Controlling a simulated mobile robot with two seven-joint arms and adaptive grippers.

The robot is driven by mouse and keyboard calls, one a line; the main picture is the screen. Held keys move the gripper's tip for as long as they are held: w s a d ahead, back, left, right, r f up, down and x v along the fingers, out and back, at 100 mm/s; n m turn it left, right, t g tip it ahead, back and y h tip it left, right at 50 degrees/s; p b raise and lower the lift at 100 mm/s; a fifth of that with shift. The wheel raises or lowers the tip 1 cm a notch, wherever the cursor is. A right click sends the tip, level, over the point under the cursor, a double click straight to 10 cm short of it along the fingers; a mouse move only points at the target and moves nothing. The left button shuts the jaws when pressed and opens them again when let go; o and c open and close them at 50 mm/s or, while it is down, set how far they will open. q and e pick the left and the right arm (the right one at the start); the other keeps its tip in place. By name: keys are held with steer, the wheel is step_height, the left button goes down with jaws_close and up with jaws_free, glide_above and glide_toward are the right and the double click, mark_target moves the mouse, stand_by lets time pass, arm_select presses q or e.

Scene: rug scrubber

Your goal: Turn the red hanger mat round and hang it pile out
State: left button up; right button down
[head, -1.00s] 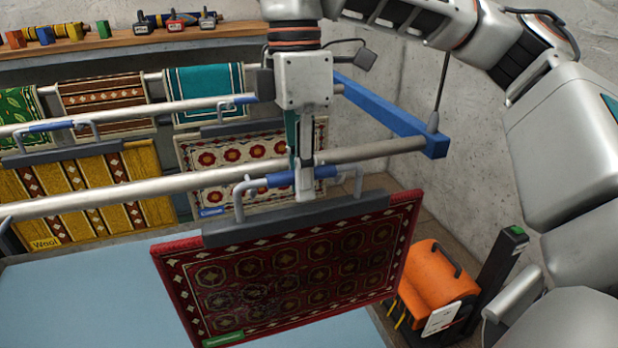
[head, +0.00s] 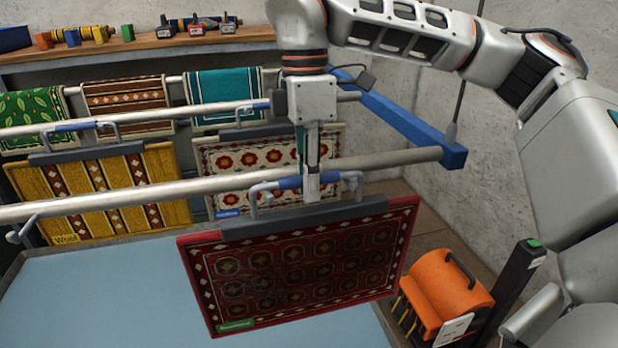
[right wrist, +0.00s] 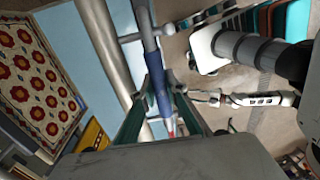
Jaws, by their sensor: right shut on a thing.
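The red hanger mat (head: 300,262) hangs from a grey clamp bar (head: 290,218) in front of the front rail, nearly level. Its dark patterned face and green label (head: 235,325) are toward me; I cannot tell whether this face is the pile. My right gripper (head: 312,190) is shut on the hanger's blue grip (head: 290,183), which also shows between the fingers in the right wrist view (right wrist: 160,90). The bent hanger arms are close to the front rail (head: 130,200); whether they rest on it is unclear.
A yellow mat (head: 115,192) and a floral mat (head: 235,160) hang behind. A blue beam (head: 400,120) joins the rail ends at right. An orange machine (head: 440,285) stands at lower right. A pale blue surface (head: 100,300) lies clear below.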

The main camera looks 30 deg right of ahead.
stand_by(0.4)
steer(key=c, duration=1.9)
jaws_free()
steer(key=shift+s, duration=0.1)
steer(key=shift+f, duration=0.15)
steer(key=r, duration=0.4)
steer(key=w+r, duration=0.1)
steer(key=r, duration=0.7)
steer(key=shift+w+d+r, duration=0.1)
steer(key=shift+w+d, duration=0.05)
